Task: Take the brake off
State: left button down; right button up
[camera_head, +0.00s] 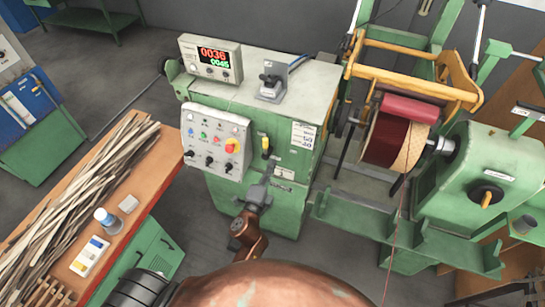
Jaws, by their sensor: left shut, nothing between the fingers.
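A green winding machine with a pale top (330,75) stands in the middle. A short lever with a yellow handle (266,144) sits on its front, right of the grey control panel (215,140); I cannot read a brake label on it. My left gripper (265,179) is shut and empty, just below this lever and in front of the green front face. Whether it touches anything is unclear. A coil with dark red winding (386,140) is mounted on the spindle at the right. My right gripper is not in view.
A wooden bench (150,165) with long strips, a bottle (107,220) and small boxes stands at the left. A counter display (211,58) and a small grey device (270,87) sit on the machine top. Green rails (400,225) reach out at the lower right.

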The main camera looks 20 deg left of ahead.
pick_arm(q)
jog(key=shift+s+d, duration=0.1)
jog(key=shift+s, duration=2.15)
